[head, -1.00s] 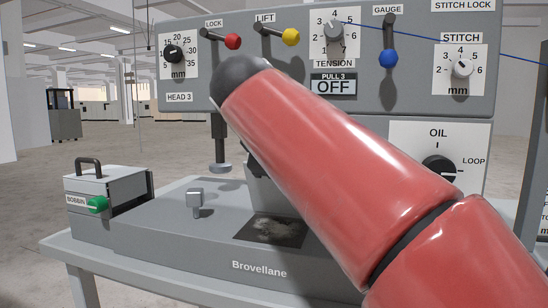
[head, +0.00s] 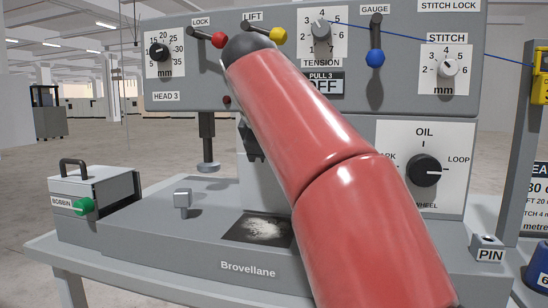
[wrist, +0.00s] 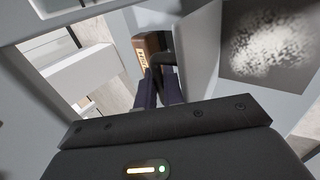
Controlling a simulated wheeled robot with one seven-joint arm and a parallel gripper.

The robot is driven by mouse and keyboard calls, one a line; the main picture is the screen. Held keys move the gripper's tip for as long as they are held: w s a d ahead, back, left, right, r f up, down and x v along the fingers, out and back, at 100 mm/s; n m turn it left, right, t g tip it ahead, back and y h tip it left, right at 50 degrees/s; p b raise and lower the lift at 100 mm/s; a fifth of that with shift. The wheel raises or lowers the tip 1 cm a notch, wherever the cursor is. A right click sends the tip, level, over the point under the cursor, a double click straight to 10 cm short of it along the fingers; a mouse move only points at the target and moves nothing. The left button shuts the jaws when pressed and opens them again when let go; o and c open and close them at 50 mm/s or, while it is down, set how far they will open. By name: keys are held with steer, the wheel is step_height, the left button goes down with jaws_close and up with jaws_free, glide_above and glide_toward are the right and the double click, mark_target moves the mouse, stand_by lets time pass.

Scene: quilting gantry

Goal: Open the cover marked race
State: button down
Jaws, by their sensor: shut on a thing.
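In the wrist view, my gripper (wrist: 159,88) has its two dark fingers close together on a dark handle (wrist: 168,60). The handle is beside a brown piece with a small orange label (wrist: 143,57); the label is too small to read surely, so I cannot confirm the race mark. A grey panel (wrist: 196,45) stands just right of the handle. In the head view, my red arm hides most of the lower machine front, and the gripper and the race cover cannot be made out there.
A dark plate with whitish lint (head: 262,230) lies on the machine bed, also in the wrist view (wrist: 270,40). A bobbin box (head: 95,195) and a small grey post (head: 182,199) stand to the left. The lever panel (head: 300,20) hangs above; the oil dial (head: 424,171) is to the right.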

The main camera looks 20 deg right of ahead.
steer(key=c, duration=1.7)
jaws_free()
steer(key=shift+w+d, duration=0.1)
steer(key=shift+d, duration=0.1)
steer(key=shift+o, duration=0.3)
steer(key=shift+f, duration=0.15)
steer(key=v, duration=0.8)
steer(key=shift+a, duration=0.1)
steer(key=shift+a, duration=0.1)
